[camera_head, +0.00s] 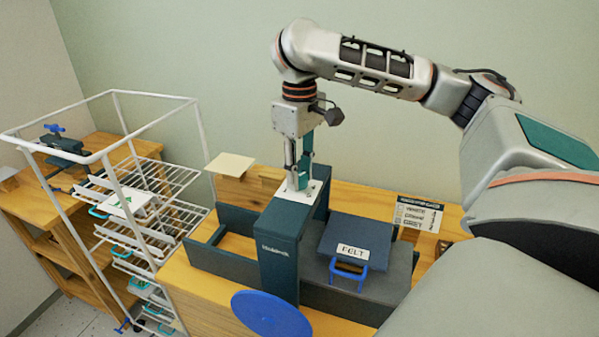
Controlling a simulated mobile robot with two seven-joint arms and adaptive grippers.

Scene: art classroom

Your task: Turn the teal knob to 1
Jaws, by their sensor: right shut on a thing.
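My right gripper (297,183) comes down from above onto the white dial plate (313,188) on top of the dark teal press bridge (279,250). Its fingers point straight down and are shut on the teal knob, which they mostly hide. A teal upright piece (308,148) shows just behind the fingers. The dial's numbers are too small to read, so I cannot tell the knob's setting. My left gripper is not in view.
A dark board labelled FELT (352,251) with a blue handle lies right of the bridge. A blue disc (271,314) is in front. A white wire rack (153,215) stands left, beside a wooden bench (33,207). A label card (417,215) stands behind right.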

